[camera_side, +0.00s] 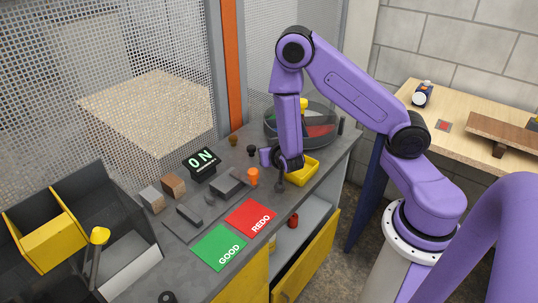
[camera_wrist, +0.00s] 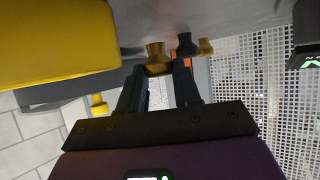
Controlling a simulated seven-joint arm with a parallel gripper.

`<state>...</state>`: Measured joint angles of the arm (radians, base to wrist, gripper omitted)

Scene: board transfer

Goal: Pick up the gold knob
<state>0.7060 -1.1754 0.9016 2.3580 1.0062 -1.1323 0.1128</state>
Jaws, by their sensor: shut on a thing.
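The gold knob (camera_wrist: 157,58) is between the fingertips of my gripper (camera_wrist: 158,75) in the wrist view. The two dark fingers are shut on it. A dark knob (camera_wrist: 186,45) and a second gold-brown knob (camera_wrist: 205,46) stand beyond, to its right. In the side view my gripper (camera_side: 280,186) points down beside the yellow tray (camera_side: 303,171). The held knob is not clear there, and I cannot tell whether it touches the bench. The brown knob (camera_side: 233,140) and the black knob (camera_side: 251,150) stand farther back on the bench.
An orange cup (camera_side: 253,177) stands just left of my gripper. Grey blocks (camera_side: 228,183) and the black ON display (camera_side: 202,163) lie farther left. The red REDO card (camera_side: 250,217) and green GOOD card (camera_side: 219,247) lie in front. A round divided bin (camera_side: 315,120) stands behind.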

